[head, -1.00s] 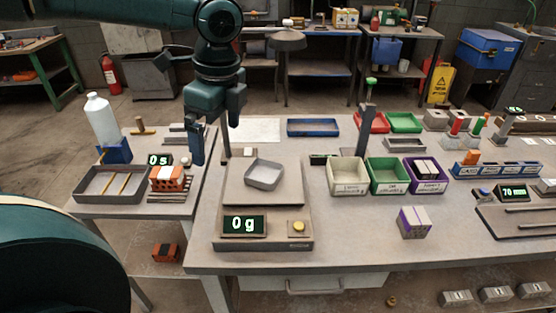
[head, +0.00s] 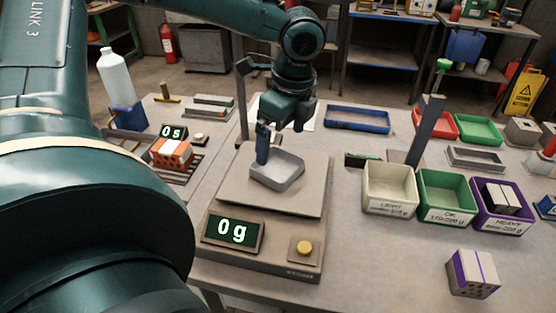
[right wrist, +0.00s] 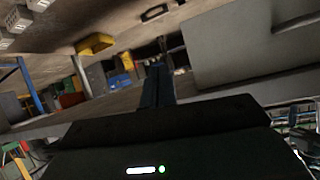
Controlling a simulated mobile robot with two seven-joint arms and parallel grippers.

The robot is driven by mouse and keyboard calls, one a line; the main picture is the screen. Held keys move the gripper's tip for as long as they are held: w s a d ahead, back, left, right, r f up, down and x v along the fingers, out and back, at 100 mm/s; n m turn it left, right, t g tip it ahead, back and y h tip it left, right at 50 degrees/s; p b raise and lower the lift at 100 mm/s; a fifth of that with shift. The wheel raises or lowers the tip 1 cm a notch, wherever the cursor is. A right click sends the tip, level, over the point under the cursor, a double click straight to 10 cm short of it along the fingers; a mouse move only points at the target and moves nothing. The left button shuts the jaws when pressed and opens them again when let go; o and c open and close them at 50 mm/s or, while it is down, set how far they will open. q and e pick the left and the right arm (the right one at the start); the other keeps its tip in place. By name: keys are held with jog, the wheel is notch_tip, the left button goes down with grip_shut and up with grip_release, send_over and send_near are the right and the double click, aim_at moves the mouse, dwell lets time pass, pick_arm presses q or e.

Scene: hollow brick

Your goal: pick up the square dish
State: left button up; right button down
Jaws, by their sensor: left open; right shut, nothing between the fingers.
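The square dish (head: 281,170) is grey and shallow with rounded corners. It sits on the plate of the scale (head: 232,192), whose display (head: 233,231) reads 0 g. My left gripper (head: 281,146) is open above the dish's far side. One finger reaches down at the dish's back left rim; whether it touches the rim I cannot tell. The other finger is farther right and partly hidden by the gripper body. My right gripper (right wrist: 158,84) is shut and empty in the right wrist view, away from the dish.
A post (head: 242,105) stands behind the scale. White (head: 390,205), green (head: 446,215) and purple-edged (head: 503,226) bins stand to the right. A hollow brick (head: 472,273) lies at the front right. An orange brick (head: 172,154) and a bottle (head: 116,77) are at left.

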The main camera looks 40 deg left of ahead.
aim_at(276, 171)
pick_arm(q)
jog(key=shift+w+a+f, duration=0.1)
jog(key=shift+a+f, duration=0.1)
jog(key=shift+f, duration=0.95)
jog(key=shift+s+a+f, duration=0.1)
jog(key=shift+a+f, duration=0.15)
jog(key=shift+f, duration=0.85)
jog(key=shift+w+a+f, duration=0.1)
jog(key=shift+a+f, duration=0.1)
jog(key=shift+f, duration=0.95)
jog(key=shift+f, duration=0.25)
jog(key=shift+c, duration=0.2)
jog(key=c, duration=0.9)
